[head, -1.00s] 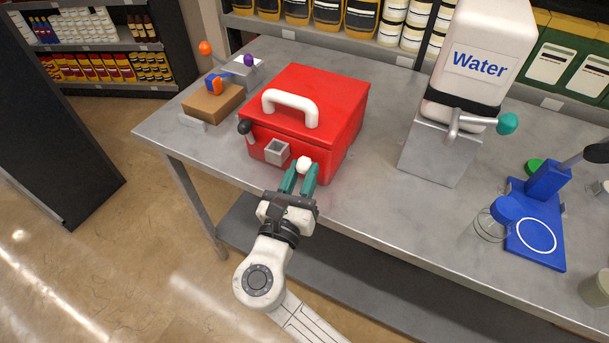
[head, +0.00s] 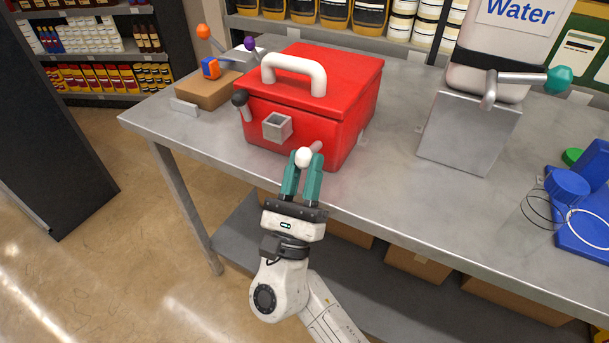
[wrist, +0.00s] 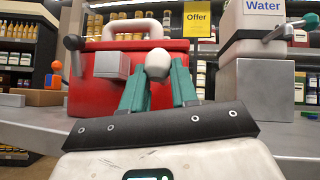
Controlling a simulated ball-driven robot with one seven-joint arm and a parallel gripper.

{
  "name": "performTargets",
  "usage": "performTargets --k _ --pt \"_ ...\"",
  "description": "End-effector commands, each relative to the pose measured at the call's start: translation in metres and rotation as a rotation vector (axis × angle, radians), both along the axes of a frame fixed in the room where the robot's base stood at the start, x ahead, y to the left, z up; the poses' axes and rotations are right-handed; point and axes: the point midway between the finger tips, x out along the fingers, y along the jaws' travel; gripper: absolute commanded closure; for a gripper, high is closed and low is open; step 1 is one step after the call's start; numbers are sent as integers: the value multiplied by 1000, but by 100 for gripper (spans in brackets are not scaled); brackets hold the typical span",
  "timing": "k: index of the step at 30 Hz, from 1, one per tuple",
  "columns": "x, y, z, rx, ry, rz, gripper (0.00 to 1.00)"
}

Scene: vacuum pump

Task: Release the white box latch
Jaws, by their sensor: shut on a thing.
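The red box (head: 340,105) with a white top handle (head: 296,70) stands on the metal table. A white round knob (head: 304,157), apparently the white latch, sticks out from the lower right of the box front on a short pale stem. My gripper (head: 304,168) is shut on this white knob, its two green fingers on either side of it. The wrist view also shows the white knob (wrist: 158,63) between the green fingertips. A grey square socket (head: 277,127) and a black-knobbed lever (head: 241,102) are on the box front, to the left of the gripper.
A water tank (head: 500,50) on a grey block (head: 468,132) stands to the right, its teal-tipped tap jutting right. A brown block (head: 205,90) with coloured knobs is at left. Blue apparatus (head: 585,200) is at far right. The table between box and grey block is clear.

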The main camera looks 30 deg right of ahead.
Motion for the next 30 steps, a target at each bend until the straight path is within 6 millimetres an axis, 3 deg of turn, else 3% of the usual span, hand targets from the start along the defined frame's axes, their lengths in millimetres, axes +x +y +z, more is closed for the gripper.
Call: performTargets --k 14,15,18,30 --pt "0 2 -1 -14 -6 4 100" --pt "0 2 -1 -14 -6 4 71" --pt "0 2 -1 -13 -7 3 61" --pt "-6 7 -10 -13 -6 3 60"
